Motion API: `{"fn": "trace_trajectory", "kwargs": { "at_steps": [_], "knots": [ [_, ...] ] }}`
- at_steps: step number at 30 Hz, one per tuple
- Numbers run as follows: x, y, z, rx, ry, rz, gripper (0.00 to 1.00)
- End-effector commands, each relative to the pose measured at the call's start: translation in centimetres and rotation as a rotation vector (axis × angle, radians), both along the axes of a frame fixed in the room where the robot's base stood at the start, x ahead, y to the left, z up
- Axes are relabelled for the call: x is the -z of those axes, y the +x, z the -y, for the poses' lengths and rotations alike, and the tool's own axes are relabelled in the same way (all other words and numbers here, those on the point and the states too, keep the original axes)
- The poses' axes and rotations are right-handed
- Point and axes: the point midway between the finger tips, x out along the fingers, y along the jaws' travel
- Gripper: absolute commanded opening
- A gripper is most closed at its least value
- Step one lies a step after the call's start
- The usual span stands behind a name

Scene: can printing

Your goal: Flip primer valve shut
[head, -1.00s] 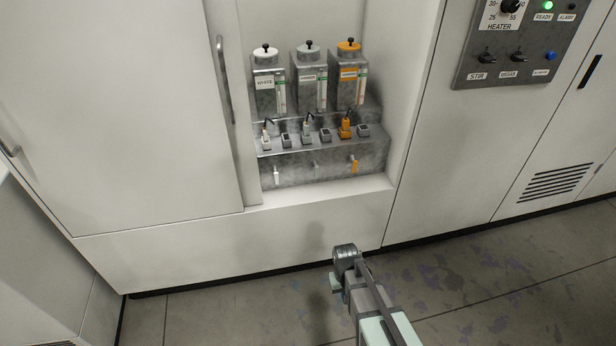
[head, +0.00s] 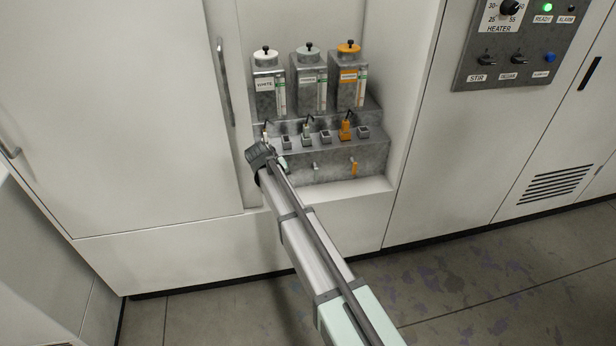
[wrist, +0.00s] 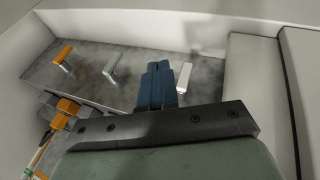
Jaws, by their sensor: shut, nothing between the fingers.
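Three small lever valves sit on the front face of the metal dispenser (head: 345,172). In the head view the grey lever (head: 315,166) is in the middle and the orange lever (head: 354,167) on the right, hanging down. The white lever is hidden behind my gripper (head: 264,154). The wrist view shows the orange lever (wrist: 63,57), grey lever (wrist: 111,67) and white lever (wrist: 184,77). There my blue fingers (wrist: 156,86) are shut and empty, between the grey and white levers, nearer the white one. Contact cannot be told. I cannot read which valve is primer.
Above the levers stand a white-capped tank (head: 265,85) labelled WHITE, a grey-capped tank (head: 310,85) and an orange-capped tank (head: 349,80). Recess walls flank the dispenser. A cabinet handle (head: 223,80) is to the left, a control panel (head: 515,45) to the upper right.

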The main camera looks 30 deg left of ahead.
Motion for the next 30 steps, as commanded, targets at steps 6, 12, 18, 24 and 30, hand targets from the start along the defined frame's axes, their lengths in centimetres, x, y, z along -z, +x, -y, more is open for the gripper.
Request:
{"fn": "trace_trajectory", "kwargs": {
  "at_steps": [6, 12, 18, 24, 30],
  "knots": [
    [-0.9, 4.2, -1.7, 0.112, -0.004, 0.13, 0.0],
    [-1.1, 4.4, -1.3, 0.191, 0.038, 0.155, 0.0],
    [-1.1, 4.3, -1.3, 0.215, 0.054, 0.155, 0.0],
    [-1.1, 4.3, -1.3, 0.214, 0.054, 0.154, 0.0],
    [-0.6, 4.7, -1.3, 0.214, 0.053, 0.153, 0.0]
  ]
}}
